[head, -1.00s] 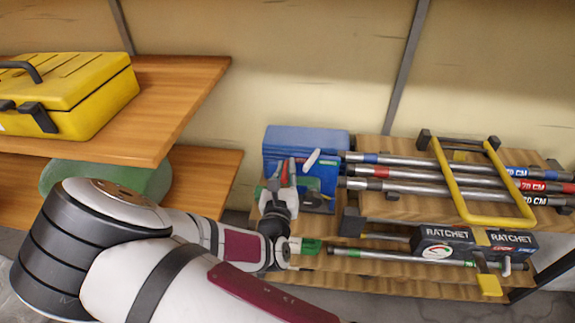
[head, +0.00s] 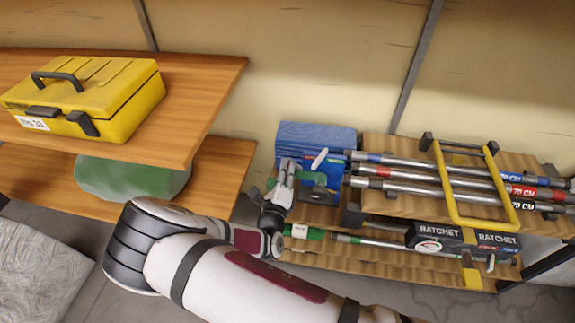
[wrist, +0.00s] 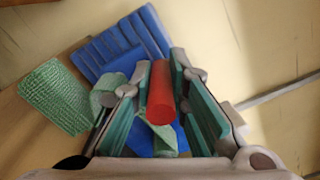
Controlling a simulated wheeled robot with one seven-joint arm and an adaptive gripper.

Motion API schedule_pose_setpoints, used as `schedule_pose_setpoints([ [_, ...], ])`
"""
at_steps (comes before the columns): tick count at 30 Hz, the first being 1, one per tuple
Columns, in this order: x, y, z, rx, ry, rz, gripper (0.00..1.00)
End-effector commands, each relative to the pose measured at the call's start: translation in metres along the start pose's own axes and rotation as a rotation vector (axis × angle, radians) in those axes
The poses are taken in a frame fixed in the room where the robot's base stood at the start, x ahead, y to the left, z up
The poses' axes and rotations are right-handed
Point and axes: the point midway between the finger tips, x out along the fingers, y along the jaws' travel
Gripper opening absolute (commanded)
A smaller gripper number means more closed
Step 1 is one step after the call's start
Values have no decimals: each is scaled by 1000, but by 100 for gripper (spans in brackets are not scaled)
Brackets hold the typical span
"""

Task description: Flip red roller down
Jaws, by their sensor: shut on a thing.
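A red roller (wrist: 160,95), a plain red cylinder, stands between the two finger pads in the wrist view. My gripper (wrist: 161,64) is shut on it, with green-lined pads on its left and right sides. In the head view my gripper (head: 289,166) is at the front of the blue rack (head: 315,134) at the left end of the wooden shelf. The roller is hidden there behind my gripper. The blue rack also shows beyond the fingers in the wrist view (wrist: 112,45).
Grey bars (head: 405,172) with coloured bands lie right of my gripper under a yellow frame (head: 448,190). Ratchet boxes (head: 440,236) sit lower. A green block (head: 304,231) lies just below my gripper. A yellow toolbox (head: 110,100) stands on the left shelf (head: 200,95).

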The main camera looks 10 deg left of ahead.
Motion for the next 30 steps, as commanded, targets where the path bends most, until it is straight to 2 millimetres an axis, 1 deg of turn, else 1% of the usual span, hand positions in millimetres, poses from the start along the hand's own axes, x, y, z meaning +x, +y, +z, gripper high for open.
schedule_pose_setpoints([
  [12,0,18,-5,-388,0,2,0],
  [18,0,25,-7,-540,-1,2,0],
  [24,0,29,-10,-650,0,3,0],
  [30,0,30,-12,-709,1,2,0],
])
